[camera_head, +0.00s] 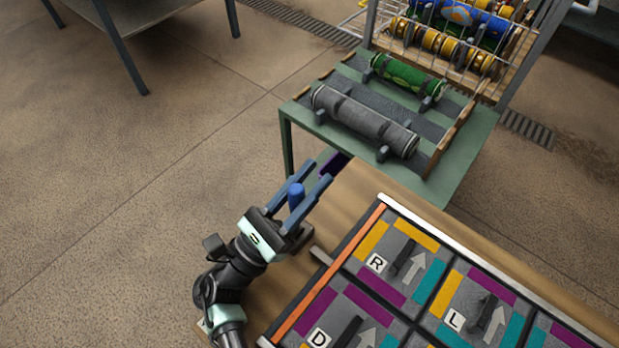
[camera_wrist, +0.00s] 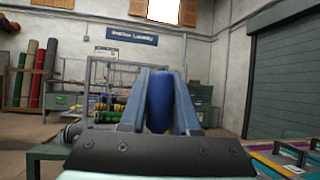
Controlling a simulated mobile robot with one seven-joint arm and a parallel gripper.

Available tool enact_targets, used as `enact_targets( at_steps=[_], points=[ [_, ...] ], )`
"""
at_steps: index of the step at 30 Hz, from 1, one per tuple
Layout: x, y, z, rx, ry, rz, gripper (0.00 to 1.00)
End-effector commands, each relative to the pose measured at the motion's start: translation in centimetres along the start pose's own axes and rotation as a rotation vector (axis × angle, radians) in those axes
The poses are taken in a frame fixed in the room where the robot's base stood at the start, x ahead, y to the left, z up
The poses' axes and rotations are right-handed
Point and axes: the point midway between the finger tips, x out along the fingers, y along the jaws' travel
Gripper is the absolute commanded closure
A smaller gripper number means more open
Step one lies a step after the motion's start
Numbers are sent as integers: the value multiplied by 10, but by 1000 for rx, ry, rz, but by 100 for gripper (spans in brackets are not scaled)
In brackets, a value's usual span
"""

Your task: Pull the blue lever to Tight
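The blue lever's rounded knob (camera_head: 296,195) stands upright between the two fingers of my gripper (camera_head: 321,171) in the head view. In the wrist view the blue knob (camera_wrist: 161,102) fills the space between the fingertips (camera_wrist: 161,85), with no clear gap on either side. I cannot tell whether the fingers press on it. The lever's shaft and base, and any Tight marking, are hidden or out of view.
A control panel (camera_head: 384,210) with coloured tiles, dark levers and white arrows lies to the right of my gripper. Behind it, a green table (camera_head: 458,160) holds a grey roll (camera_head: 365,120) and a green roll (camera_head: 407,76). Open floor (camera_head: 110,200) lies to the left.

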Motion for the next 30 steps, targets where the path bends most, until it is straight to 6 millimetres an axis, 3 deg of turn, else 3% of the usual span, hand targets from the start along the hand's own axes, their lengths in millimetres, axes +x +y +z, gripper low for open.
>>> enact_targets(
  at_steps=[1, 4, 5, 16, 18, 30],
  points=[
    [0, 0, 0, -1, 1, 1, 60],
    [0, 0, 0, -1, 1, 1, 42],
    [0, 0, 0, -1, 1, 1, 41],
    [-7, 0, -1, 0, 1, 2, 41],
    [-16, 1, -1, 0, 2, 5, 41],
    [-88, 0, 46, 3, 1, 5, 41]
  ],
)
